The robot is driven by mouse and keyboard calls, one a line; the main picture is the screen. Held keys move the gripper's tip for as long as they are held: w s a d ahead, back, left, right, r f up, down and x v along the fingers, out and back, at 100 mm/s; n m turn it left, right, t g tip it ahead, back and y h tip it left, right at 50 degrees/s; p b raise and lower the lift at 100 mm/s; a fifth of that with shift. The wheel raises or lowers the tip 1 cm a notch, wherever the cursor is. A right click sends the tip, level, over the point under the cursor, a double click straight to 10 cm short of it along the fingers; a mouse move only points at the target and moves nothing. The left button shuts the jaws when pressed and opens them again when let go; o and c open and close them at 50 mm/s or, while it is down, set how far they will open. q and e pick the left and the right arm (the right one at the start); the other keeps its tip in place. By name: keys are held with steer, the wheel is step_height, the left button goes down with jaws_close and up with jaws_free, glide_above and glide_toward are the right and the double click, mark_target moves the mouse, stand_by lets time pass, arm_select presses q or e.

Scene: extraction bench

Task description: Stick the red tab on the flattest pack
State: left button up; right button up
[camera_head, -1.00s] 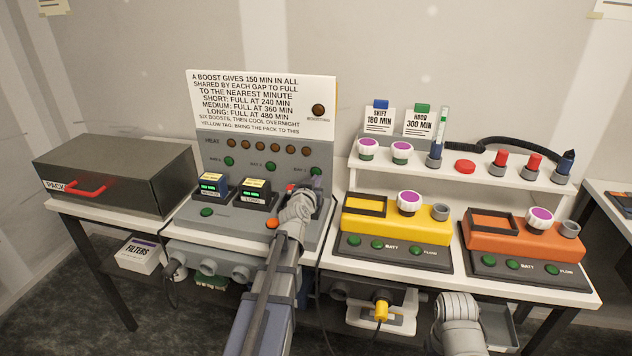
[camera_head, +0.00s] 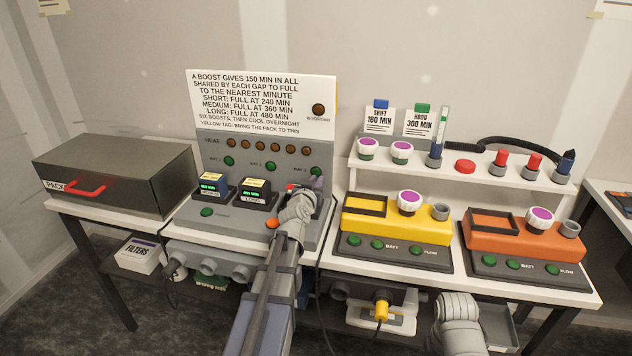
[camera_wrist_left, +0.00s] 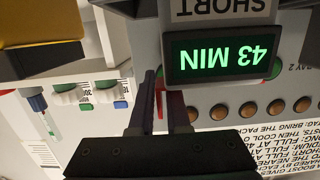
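Three packs stand in the grey charger (camera_head: 225,222). The MEDIUM pack (camera_head: 211,186) and the LONG pack (camera_head: 254,194) have green displays too small to read surely. The SHORT pack (camera_wrist_left: 222,10) shows 43 MIN in the left wrist view; in the head view my left arm mostly hides it. My left gripper (camera_wrist_left: 161,85) is beside its display, at the right-hand bay. Its dark fingers are close together with a narrow red strip, apparently the red tab (camera_wrist_left: 160,104), between them. Whether the tab touches the pack I cannot tell. My right gripper is out of view.
A placard (camera_head: 262,100) stands behind the charger. A dark drawer box (camera_head: 120,170) is to its left. Yellow (camera_head: 395,224) and orange (camera_head: 520,240) units stand on the right, below a white shelf (camera_head: 480,179) with knobs, pens and a red disc (camera_head: 465,166).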

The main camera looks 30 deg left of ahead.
arm_select(q)
steer(key=o, duration=0.3)
steer(key=shift+s, duration=0.1)
steer(key=p+v, duration=0.1)
steer(key=v, duration=0.6)
steer(key=shift+s+d, duration=0.15)
steer(key=shift+s, duration=0.15)
steer(key=shift+c, duration=0.2)
